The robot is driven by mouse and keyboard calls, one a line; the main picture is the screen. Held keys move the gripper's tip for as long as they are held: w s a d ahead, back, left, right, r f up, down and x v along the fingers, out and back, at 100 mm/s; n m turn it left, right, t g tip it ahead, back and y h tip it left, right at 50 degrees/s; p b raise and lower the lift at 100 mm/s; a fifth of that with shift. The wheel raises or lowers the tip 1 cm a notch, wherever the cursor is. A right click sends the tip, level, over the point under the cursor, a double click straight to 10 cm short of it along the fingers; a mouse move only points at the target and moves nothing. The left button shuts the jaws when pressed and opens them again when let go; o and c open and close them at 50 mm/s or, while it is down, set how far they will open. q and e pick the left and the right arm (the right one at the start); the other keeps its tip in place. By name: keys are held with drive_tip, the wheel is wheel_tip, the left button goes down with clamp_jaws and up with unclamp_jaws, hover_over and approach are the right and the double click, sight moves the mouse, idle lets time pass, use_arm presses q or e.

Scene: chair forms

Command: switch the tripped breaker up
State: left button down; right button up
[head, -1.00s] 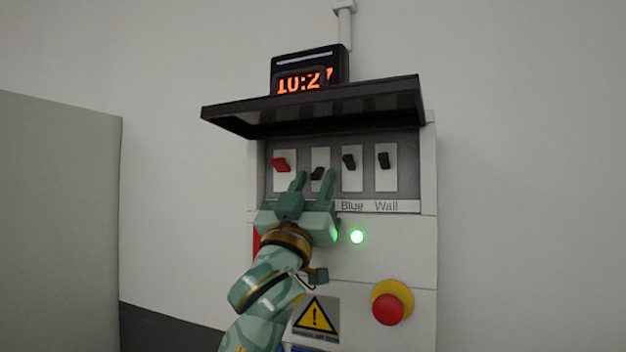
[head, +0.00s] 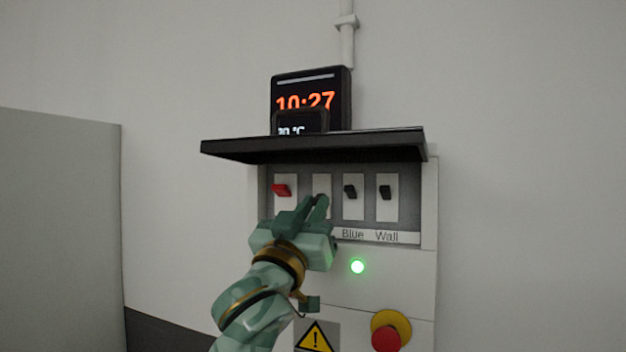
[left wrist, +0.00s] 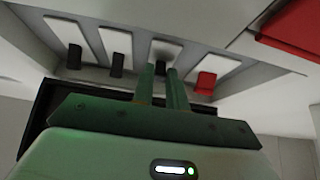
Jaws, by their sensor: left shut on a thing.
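The breaker panel (head: 408,210) has a row of breakers with small switches under an open black cover (head: 310,148). The leftmost switch (head: 282,190) is red; the two right ones (head: 350,191) (head: 385,192) are black. The second breaker from the left (head: 321,182) has its switch hidden behind my fingers in the head view. My left gripper (head: 314,203) is shut on that black switch. In the left wrist view, the switch (left wrist: 161,66) shows between the two green fingertips (left wrist: 160,72), with the red switch (left wrist: 206,83) to the right. My right gripper is out of view.
A clock (head: 335,90) stands above the cover. A green lamp (head: 357,267) and a red-yellow stop button (head: 388,331) are below the switches. The cover overhangs close above my gripper. A grey partition (head: 60,230) stands at left.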

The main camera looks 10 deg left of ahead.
use_arm(q)
drive_tip(key=p, duration=0.1)
drive_tip(key=r+g+p, duration=0.1)
drive_tip(key=shift+s+r+p, duration=0.2)
drive_tip(key=shift+r+p, duration=0.05)
drive_tip(key=shift+p, duration=0.05)
drive_tip(key=shift+g+y, duration=0.4)
drive_tip(key=shift+g, duration=0.1)
drive_tip(key=shift+r+g+y, duration=0.1)
drive_tip(key=shift+g+y, duration=0.2)
drive_tip(key=shift+g, duration=0.7)
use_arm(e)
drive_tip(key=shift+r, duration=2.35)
use_arm(q)
drive_tip(key=shift+a, duration=0.1)
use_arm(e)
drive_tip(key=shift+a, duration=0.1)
use_arm(q)
drive_tip(key=c, duration=1.4)
unclamp_jaws()
drive_tip(key=shift+s+a, duration=0.1)
drive_tip(key=shift+s, duration=0.35)
drive_tip(key=b+v, duration=0.3)
drive_tip(key=v, duration=1.2)
drive_tip(key=shift+s, duration=0.2)
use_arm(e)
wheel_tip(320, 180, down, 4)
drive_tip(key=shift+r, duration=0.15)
